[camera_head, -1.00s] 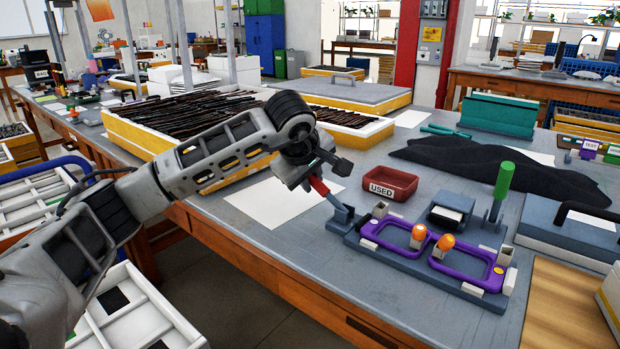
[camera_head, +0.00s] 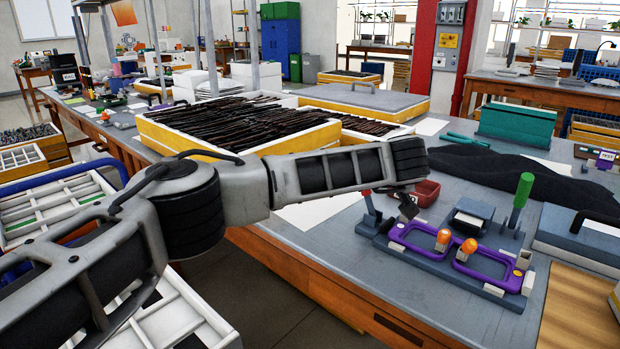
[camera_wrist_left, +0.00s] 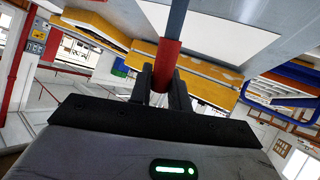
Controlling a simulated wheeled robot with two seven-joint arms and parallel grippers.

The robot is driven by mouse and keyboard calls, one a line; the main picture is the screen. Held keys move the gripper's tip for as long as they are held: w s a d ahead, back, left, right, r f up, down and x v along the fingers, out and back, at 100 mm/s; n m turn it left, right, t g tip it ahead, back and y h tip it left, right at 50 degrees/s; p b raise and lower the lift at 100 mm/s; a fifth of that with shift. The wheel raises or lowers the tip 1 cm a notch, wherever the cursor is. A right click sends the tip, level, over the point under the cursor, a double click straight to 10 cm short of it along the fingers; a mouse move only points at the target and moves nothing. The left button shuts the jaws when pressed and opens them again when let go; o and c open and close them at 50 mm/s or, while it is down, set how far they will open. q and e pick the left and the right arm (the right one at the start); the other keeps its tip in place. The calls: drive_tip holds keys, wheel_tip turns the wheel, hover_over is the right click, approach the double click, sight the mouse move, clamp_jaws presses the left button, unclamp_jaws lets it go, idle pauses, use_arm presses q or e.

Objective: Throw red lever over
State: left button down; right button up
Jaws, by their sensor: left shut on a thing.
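The red lever (camera_head: 369,203) stands at the left end of the blue-grey fixture (camera_head: 440,256), its grip red and its shaft blue-grey. It is close to upright. In the left wrist view its red handle (camera_wrist_left: 166,58) reaches down between the fingers of my left gripper (camera_wrist_left: 160,88), which is shut on it. In the head view my forearm hides most of that gripper. My right gripper is not in view.
A green-handled lever (camera_head: 522,192) stands behind the fixture's right end. A red bin (camera_head: 427,191) sits behind the fixture, partly hidden by my arm. A black cloth (camera_head: 490,172) lies farther back. A crate of dark frames (camera_head: 170,140) stands beyond my forearm.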

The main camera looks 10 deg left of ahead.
use_arm(q)
drive_tip(key=shift+s+d+r+t+y+b, duration=0.2)
drive_tip(key=shift+d+t+y+b, duration=0.1)
drive_tip(key=shift+d+t, duration=0.15)
drive_tip(key=shift+s+d+r+m+t+y, duration=0.1)
drive_tip(key=shift+s+d+m+t+y, duration=0.15)
drive_tip(key=shift+d+m+y, duration=0.2)
drive_tip(key=shift+b, duration=0.3)
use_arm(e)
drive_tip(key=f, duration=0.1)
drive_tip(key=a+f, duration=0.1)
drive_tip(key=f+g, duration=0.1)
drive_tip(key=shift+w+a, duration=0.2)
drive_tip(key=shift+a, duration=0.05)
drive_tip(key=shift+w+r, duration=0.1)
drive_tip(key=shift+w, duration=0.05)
use_arm(q)
drive_tip(key=c, duration=1.3)
unclamp_jaws()
drive_tip(key=shift+c, duration=0.2)
